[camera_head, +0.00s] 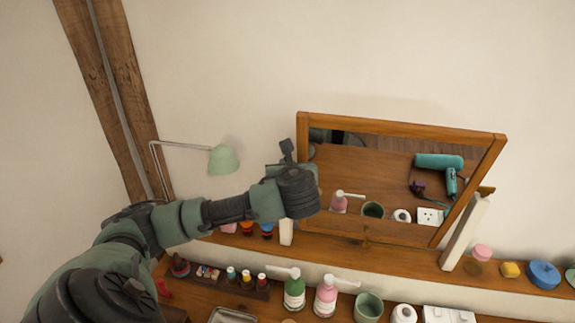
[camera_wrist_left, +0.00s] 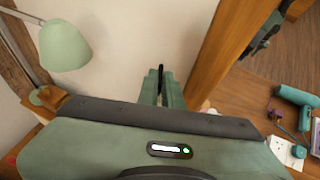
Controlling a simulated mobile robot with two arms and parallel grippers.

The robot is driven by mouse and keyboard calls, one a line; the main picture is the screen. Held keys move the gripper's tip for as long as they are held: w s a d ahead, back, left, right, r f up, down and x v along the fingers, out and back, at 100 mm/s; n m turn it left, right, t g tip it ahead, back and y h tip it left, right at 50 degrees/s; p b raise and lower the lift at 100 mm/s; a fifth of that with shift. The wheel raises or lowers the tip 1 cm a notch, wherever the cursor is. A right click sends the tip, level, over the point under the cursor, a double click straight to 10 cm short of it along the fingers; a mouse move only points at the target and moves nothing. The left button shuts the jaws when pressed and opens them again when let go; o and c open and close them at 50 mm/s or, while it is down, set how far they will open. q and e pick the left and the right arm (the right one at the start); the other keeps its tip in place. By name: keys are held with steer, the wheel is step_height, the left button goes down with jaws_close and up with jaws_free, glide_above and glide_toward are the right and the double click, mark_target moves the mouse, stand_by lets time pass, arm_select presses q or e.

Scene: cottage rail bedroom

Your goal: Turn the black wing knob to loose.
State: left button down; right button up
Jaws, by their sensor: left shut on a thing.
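The wooden-framed tilting mirror (camera_head: 400,124) stands on the shelf at the back, between two white posts. My left gripper (camera_head: 305,170) is at the left side of its frame, with the fingers mostly hidden behind the hand in the head view. In the left wrist view my left gripper (camera_wrist_left: 162,90) is shut on the black wing knob (camera_wrist_left: 161,74), which shows as a thin dark upright strip between the green fingers. The mirror frame (camera_wrist_left: 219,45) is just right of the fingers there. The knob's marking is not readable. My right gripper is not in view.
A green lamp (camera_head: 223,160) stands left of the mirror, close to my left arm. Pump bottles (camera_head: 294,291), a green cup (camera_head: 368,308) and small jars line the tabletop below. The wall behind is bare. The teal hair dryer in the mirror is a reflection.

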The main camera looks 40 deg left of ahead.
arm_select(q)
steer(key=shift+s+f, duration=0.15)
steer(key=shift+f, duration=0.35)
steer(key=c, duration=1.5)
jaws_free()
steer(key=shift+s, duration=0.1)
steer(key=shift+o, duration=0.2)
steer(key=shift+s+a+r, duration=0.1)
steer(key=shift+s+a, duration=0.05)
steer(key=shift+r, duration=0.1)
